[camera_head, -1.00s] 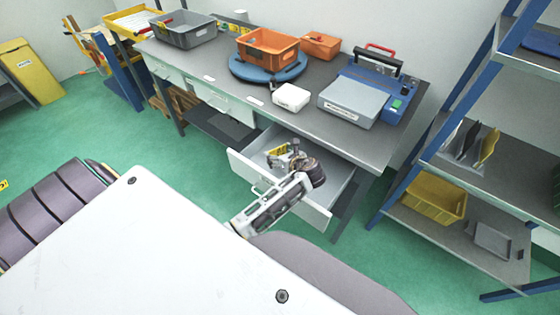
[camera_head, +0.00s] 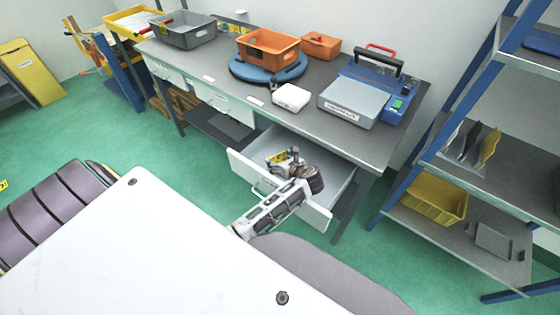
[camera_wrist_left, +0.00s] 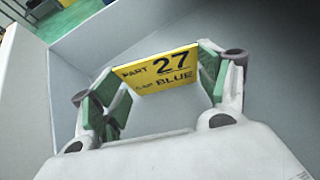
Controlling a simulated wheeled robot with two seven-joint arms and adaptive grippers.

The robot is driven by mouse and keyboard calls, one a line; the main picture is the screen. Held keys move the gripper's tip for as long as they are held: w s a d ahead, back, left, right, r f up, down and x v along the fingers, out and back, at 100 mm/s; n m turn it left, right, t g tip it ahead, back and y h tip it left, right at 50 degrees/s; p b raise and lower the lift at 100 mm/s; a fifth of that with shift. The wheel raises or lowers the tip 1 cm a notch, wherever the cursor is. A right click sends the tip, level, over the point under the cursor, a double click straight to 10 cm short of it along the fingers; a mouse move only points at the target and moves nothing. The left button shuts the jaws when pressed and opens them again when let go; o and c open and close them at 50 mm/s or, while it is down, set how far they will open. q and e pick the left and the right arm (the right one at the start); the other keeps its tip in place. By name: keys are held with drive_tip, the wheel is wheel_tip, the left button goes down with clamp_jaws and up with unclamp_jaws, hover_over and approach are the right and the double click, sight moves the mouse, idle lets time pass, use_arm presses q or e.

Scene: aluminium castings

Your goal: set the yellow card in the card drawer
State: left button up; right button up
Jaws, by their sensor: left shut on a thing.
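The yellow card (camera_wrist_left: 160,71) is printed "PART 27" and "BLUE" in black. It stands between the green-padded fingers of my left gripper (camera_wrist_left: 160,90), which is shut on it. The gripper is inside the outline of the open drawer (camera_head: 245,172), under the workbench. Whether the card touches the drawer floor cannot be told. My right gripper is not in view.
The workbench (camera_head: 225,75) carries a white box (camera_head: 291,97), a blue-grey device (camera_head: 353,100), an orange bin (camera_head: 268,46) on a blue turntable and a grey bin (camera_head: 184,30). A shelf rack (camera_head: 400,165) stands at the right. The drawer floor right of the gripper is clear.

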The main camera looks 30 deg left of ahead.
use_arm(q)
drive_tip(key=o, duration=0.5)
drive_tip(key=shift+f, duration=0.1)
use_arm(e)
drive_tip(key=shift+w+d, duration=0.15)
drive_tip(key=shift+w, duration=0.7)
